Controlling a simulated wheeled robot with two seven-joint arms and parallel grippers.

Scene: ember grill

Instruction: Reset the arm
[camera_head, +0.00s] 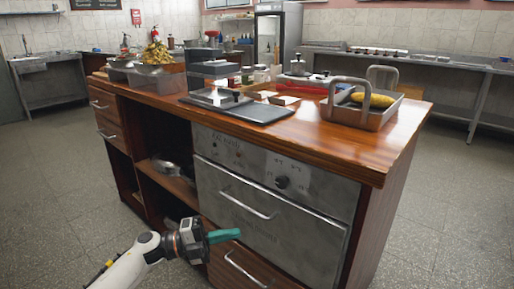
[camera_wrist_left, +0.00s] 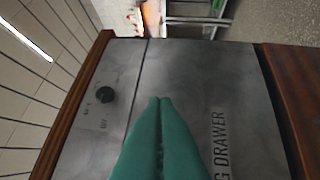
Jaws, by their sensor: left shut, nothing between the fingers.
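My left gripper (camera_head: 224,236) has green fingers and comes in from the lower left in the head view. It is shut and empty, in front of the wooden island (camera_head: 372,168), beside the lower wooden drawer. In the left wrist view my left gripper (camera_wrist_left: 159,101) has its green fingertips together, pointing at the grey metal oven front (camera_wrist_left: 235,80). I cannot tell whether they touch it. The oven front also shows in the head view (camera_head: 230,190), with a black knob and a bar handle. My right gripper is not in view.
On the island top are a tray (camera_head: 372,116) with a yellow corn cob (camera_head: 372,99), a dark grill press (camera_head: 215,80) and a pot (camera_head: 298,66). Open shelves (camera_head: 165,185) and drawers lie at the left. Floor around the island is clear. Counters stand along the walls.

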